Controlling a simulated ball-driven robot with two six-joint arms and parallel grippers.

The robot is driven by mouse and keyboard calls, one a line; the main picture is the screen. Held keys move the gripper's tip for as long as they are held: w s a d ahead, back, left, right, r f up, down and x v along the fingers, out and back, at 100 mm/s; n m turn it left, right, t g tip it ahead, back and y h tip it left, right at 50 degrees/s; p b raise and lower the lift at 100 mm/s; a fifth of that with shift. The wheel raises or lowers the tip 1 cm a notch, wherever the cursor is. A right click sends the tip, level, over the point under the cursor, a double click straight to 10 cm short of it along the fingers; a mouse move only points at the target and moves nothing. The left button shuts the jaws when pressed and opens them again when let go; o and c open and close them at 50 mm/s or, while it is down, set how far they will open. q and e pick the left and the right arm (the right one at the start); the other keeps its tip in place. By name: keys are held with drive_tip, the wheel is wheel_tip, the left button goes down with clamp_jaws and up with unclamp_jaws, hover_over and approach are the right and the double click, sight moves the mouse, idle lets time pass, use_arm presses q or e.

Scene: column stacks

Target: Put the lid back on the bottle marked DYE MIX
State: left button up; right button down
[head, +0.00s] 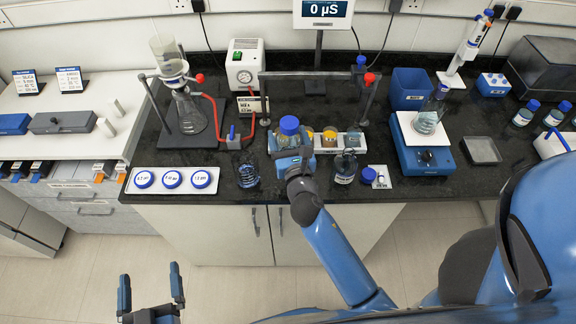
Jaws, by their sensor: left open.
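A bottle with a white label (344,168) stands near the front edge of the black bench; its top looks dark, with no blue cap on it. I cannot read the label, so I cannot confirm it as DYE MIX. A loose blue lid (369,175) lies just right of it, by a white card. My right gripper (291,156) is left of that bottle, in front of a blue-capped bottle (289,126); whether its jaws hold that bottle is hidden. My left gripper (150,277) is open and empty, low over the floor at the lower left.
A blue stirrer with a beaker (421,150) stands to the right. A metal frame (316,76) rises behind.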

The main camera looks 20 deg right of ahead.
wheel_tip(320, 180, down, 6)
drive_tip(key=shift+f+b, duration=0.15)
drive_tip(key=shift+b, duration=1.1)
drive_tip(key=shift+f+b, duration=1.2)
drive_tip(key=shift+f, duration=0.95)
drive_tip(key=shift+f, duration=0.1)
drive_tip(key=shift+f, duration=0.1)
unclamp_jaws()
